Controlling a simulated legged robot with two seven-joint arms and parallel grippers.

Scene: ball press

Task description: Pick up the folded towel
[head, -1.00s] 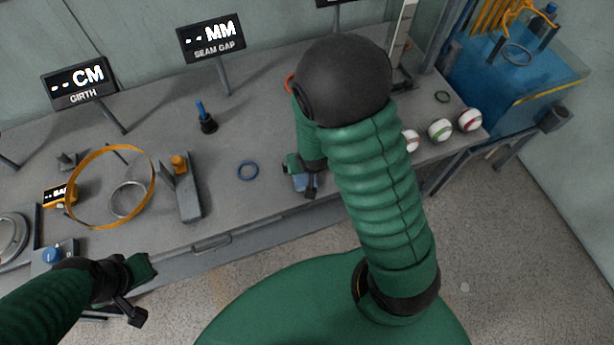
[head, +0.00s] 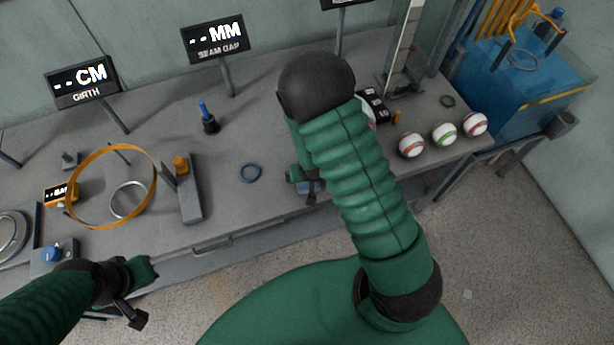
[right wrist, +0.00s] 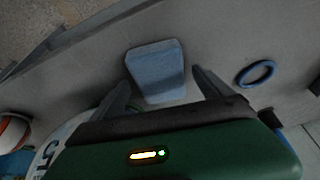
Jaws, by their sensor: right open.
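The folded towel (right wrist: 157,66) is a blue-grey pad lying on the grey bench in the right wrist view. My right gripper (right wrist: 162,82) is open, with one finger on each side of the towel's near part. I cannot tell whether the fingers touch it. In the head view a small blue patch of the towel (head: 308,187) shows at the bench's front edge, mostly covered by my right gripper and arm. My left gripper (head: 143,292) hangs in front of the bench at the lower left, away from the towel; its jaw opening is unclear.
A blue ring (head: 250,172) lies left of the towel. A grey stand (head: 186,190) and a large orange hoop (head: 110,187) are further left. Several baseballs (head: 444,133) sit at the right end of the bench. A dark box (head: 374,104) is partly behind my right arm.

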